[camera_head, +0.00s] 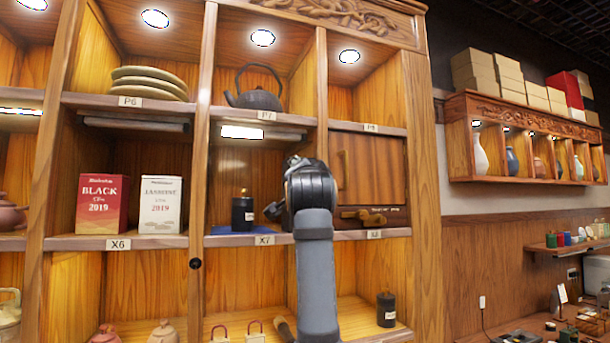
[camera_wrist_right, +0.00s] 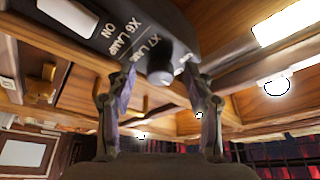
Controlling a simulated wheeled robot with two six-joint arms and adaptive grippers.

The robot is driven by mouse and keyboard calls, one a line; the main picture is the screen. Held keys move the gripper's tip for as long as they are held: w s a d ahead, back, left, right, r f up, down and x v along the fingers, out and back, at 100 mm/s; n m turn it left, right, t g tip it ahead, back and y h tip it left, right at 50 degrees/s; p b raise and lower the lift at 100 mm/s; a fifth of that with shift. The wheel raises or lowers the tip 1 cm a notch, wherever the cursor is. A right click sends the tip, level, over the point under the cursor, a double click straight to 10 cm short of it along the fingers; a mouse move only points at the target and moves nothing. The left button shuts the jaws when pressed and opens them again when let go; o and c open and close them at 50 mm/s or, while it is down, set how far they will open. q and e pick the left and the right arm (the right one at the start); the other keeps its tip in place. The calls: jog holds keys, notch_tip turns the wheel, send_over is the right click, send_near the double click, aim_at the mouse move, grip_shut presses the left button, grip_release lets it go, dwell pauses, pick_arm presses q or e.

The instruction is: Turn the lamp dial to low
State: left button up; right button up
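The lamp control box (camera_wrist_right: 110,32) is dark, with white lettering that reads ON, X6 LAMP and X7 LAMP, at the top of the right wrist view. A round grey dial (camera_wrist_right: 160,73) sticks out of it beside the X7 lettering. My right gripper (camera_wrist_right: 161,84) is open, with its fingers on either side of the dial; I cannot tell whether they touch it. My left gripper is not in view.
The X7 lamp (camera_head: 242,132) is lit; the X6 lamp (camera_head: 130,125) looks unlit. A black canister (camera_head: 242,214) on a blue cloth (camera_head: 226,231) stands close left of my gripper. A wooden door (camera_head: 365,170) is to its right. A teapot (camera_head: 256,95) sits above.

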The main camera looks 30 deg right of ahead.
jog(key=v, duration=1.2)
jog(key=shift+d, duration=0.1)
